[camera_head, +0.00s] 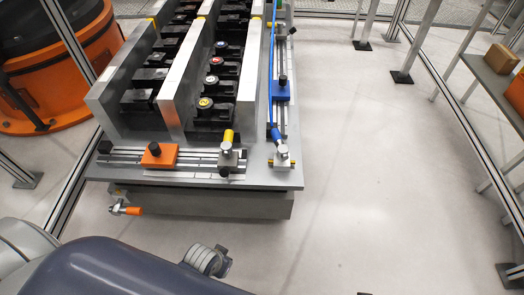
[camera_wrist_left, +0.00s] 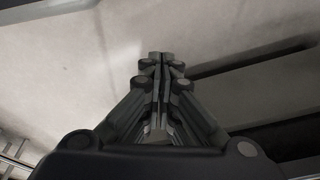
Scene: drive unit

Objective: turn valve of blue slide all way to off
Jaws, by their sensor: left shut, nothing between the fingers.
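The blue slide (camera_head: 281,90) sits on a rail along the right side of the grey bench. At the near end of that rail, on the bench's front right corner, is a small valve (camera_head: 282,157) with a blue handle (camera_head: 276,134) pointing up and away. My left gripper (camera_wrist_left: 161,56) is shut and empty in the left wrist view, above pale floor and dark edges. In the head view my left arm crosses the bottom, in front of the bench and apart from the valve. My right gripper is not in view.
An orange slide (camera_head: 159,155) lies on the front rail, beside a valve with a yellow handle (camera_head: 228,137). An orange-handled valve (camera_head: 130,210) sticks out below the bench front. Shelves with boxes (camera_head: 502,58) stand far right. The floor (camera_head: 370,170) right of the bench is clear.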

